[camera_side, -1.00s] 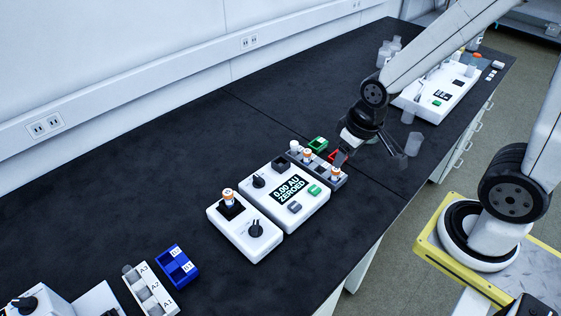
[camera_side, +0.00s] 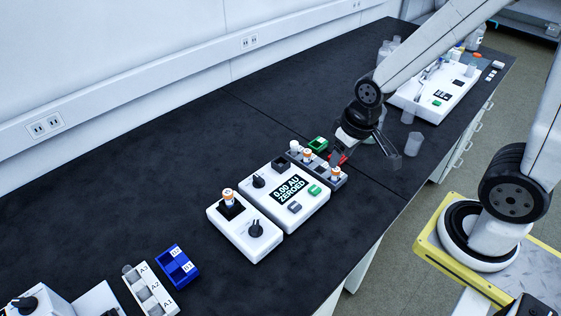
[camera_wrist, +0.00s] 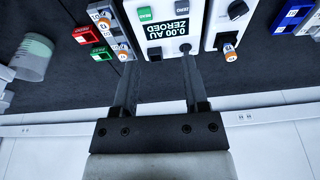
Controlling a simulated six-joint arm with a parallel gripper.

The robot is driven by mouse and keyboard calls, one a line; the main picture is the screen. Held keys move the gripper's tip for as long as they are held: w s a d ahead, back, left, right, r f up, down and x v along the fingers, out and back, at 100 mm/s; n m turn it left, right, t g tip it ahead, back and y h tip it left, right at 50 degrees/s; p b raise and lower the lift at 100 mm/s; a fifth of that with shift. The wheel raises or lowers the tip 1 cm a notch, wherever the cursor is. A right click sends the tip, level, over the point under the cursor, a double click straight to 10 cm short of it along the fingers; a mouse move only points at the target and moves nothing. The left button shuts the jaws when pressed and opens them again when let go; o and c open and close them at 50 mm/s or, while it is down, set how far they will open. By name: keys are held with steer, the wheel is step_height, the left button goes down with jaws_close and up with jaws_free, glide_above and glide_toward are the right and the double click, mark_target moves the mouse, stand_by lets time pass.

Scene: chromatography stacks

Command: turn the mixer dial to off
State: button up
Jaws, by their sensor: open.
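The mixer is a white box (camera_side: 240,243) with a labelled, orange-banded vial (camera_side: 229,198) standing in its black socket. Its black dial (camera_side: 256,228) is on the front right part of the box; I cannot read its markings. In the wrist view the mixer dial (camera_wrist: 237,9) is near the top edge, with the vial (camera_wrist: 229,53) below it.
A white photometer (camera_side: 285,215) reading "0.00 AU ZEROED" stands beside the mixer, with its own black knob (camera_side: 258,181). A grey vial rack (camera_side: 319,170), green tray (camera_side: 318,144) and red tray (camera_wrist: 87,35) lie past it. A blue tray (camera_side: 178,266) is front left.

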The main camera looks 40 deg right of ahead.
steer(key=w+a+f+m+g, duration=0.1)
steer(key=w+a+f+m, duration=0.3)
steer(key=w+a, duration=0.3)
steer(key=m+g, duration=0.2)
steer(key=m, duration=0.4)
glide_above(255, 224)
step_height(255, 224, down, 7)
steer(key=shift+f, duration=0.2)
steer(key=shift+f, duration=0.15)
steer(key=shift+f, duration=3.75)
jaws_close()
